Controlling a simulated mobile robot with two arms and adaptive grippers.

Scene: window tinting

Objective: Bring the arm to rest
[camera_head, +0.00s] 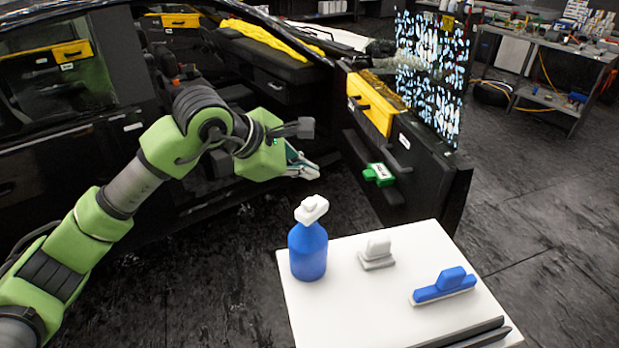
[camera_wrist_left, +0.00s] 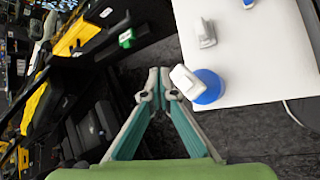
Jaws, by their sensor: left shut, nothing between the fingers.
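My left arm, padded in green, comes in from the left in the head view. My left gripper (camera_head: 308,171) is in the air between the black car's open door and the white table. In the left wrist view its fingertips (camera_wrist_left: 158,76) meet, with nothing between them. A blue spray bottle (camera_head: 308,250) with a white head stands upright on the table, below the gripper in the head view. In the left wrist view the bottle (camera_wrist_left: 208,88) shows just right of the fingertips; I cannot tell the exact gap. My right gripper is in neither view.
The white table (camera_head: 340,310) also holds a grey-white block tool (camera_head: 377,255), a blue-handled tool (camera_head: 443,287) and dark strips (camera_head: 470,335). The open car door (camera_head: 425,165) has a green item (camera_head: 379,174) on it and speckled glass (camera_head: 432,75). A workbench (camera_head: 560,60) stands behind. Floor at right is clear.

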